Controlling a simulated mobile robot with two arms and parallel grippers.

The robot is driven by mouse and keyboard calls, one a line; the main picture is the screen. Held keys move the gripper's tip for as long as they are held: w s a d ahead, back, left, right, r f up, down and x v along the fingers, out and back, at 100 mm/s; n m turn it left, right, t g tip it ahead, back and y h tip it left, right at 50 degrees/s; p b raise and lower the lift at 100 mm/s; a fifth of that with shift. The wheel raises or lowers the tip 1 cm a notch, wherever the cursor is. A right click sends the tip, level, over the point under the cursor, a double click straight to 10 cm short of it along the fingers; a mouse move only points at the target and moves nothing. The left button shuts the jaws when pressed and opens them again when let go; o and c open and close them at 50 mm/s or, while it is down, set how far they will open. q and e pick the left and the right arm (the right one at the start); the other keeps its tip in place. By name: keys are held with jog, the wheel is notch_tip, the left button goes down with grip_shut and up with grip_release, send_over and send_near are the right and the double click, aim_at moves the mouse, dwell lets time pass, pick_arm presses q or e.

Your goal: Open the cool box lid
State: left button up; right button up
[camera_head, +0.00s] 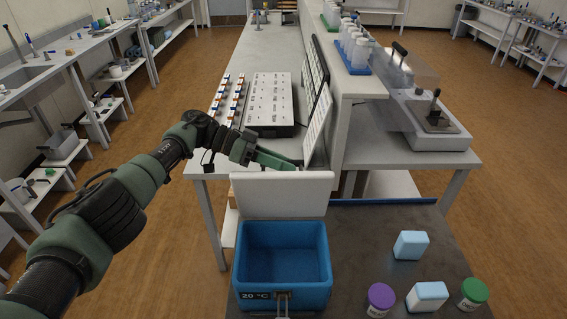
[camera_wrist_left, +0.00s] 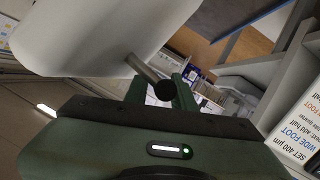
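The blue cool box (camera_head: 283,287) stands at the front of the dark table with its lid raised. The white lid (camera_head: 283,195) stands up along the box's back edge, and the box's inside shows empty. My left gripper (camera_head: 290,165) is just behind the lid's top edge. In the left wrist view the lid (camera_wrist_left: 90,35) fills the upper left. A metal bar with a dark round end (camera_wrist_left: 164,90) reaches from it to between the fingers of my left gripper (camera_wrist_left: 161,92). The fingers look parted; contact with the bar is unclear. My right gripper is out of view.
A blue-white block (camera_head: 411,245), another such block (camera_head: 427,297), a purple-lidded jar (camera_head: 380,299) and a green-lidded jar (camera_head: 473,292) stand right of the box. A bench (camera_head: 225,165) with a panel tray and vial racks lies behind the lid.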

pick_arm(q)
jog(key=b+v, duration=0.3)
jog(key=v, duration=0.4)
jog(key=shift+a, duration=0.4)
jog(key=shift+a+r, duration=0.1)
jog(key=shift+r, duration=0.05)
